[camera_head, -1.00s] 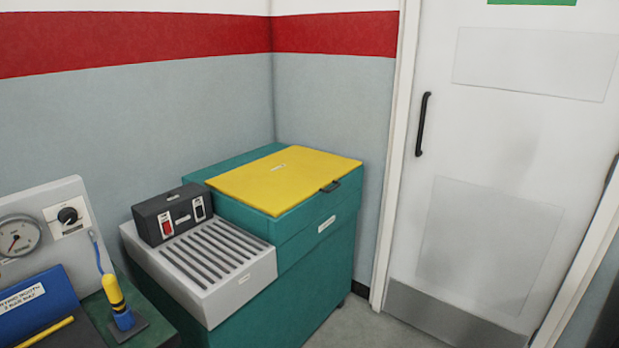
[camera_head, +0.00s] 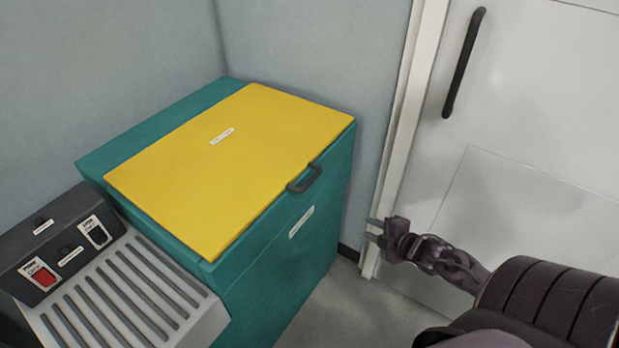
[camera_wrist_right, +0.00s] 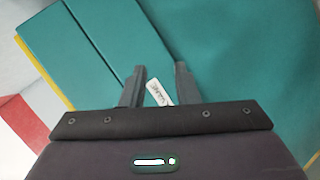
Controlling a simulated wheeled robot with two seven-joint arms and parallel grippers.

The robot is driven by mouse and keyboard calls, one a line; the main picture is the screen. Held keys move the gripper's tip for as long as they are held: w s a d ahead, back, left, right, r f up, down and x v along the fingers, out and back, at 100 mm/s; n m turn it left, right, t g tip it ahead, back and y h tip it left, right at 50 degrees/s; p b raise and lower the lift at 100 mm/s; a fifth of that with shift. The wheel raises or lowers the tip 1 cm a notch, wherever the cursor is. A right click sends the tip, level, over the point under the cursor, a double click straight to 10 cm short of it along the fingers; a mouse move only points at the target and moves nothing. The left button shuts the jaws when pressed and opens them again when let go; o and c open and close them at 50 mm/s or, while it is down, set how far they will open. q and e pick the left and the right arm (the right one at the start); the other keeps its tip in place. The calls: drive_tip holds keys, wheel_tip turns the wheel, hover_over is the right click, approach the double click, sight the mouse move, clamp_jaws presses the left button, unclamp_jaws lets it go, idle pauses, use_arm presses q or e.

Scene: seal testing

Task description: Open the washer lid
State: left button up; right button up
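The washer is a teal cabinet (camera_head: 262,291) with a flat yellow lid (camera_head: 230,160), which lies closed on top. A dark handle (camera_head: 304,179) sits at the lid's front edge. My right gripper (camera_head: 372,230) is to the right of the washer, apart from the handle and lower than it in the picture. In the right wrist view its two fingers (camera_wrist_right: 158,72) are spread with nothing between them but the teal side and a white label (camera_wrist_right: 158,93) behind. The yellow lid edge (camera_wrist_right: 30,60) shows at the left there. My left gripper is not in view.
A control box (camera_head: 68,243) with a red switch and a grey slatted drainer (camera_head: 125,292) stand left of the washer. A white door (camera_head: 540,110) with a black handle (camera_head: 464,62) is at the right. Grey floor is open in front of the washer.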

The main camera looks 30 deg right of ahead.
drive_tip(key=w+a+r+n+t+y, duration=0.1)
drive_tip(key=w+a+r+n+y, duration=0.15)
drive_tip(key=r, duration=0.55)
drive_tip(key=n+y, duration=0.3)
drive_tip(key=n, duration=0.3)
approach(310, 180)
drive_tip(key=w+a+f, duration=0.1)
drive_tip(key=w, duration=0.1)
drive_tip(key=shift+t, duration=0.3)
drive_tip(key=shift+f+x, duration=0.15)
drive_tip(key=shift+x, duration=1.8)
drive_tip(key=shift+f+x, duration=0.1)
drive_tip(key=shift+x, duration=1.8)
drive_tip(key=shift+c, duration=0.3)
clamp_jaws()
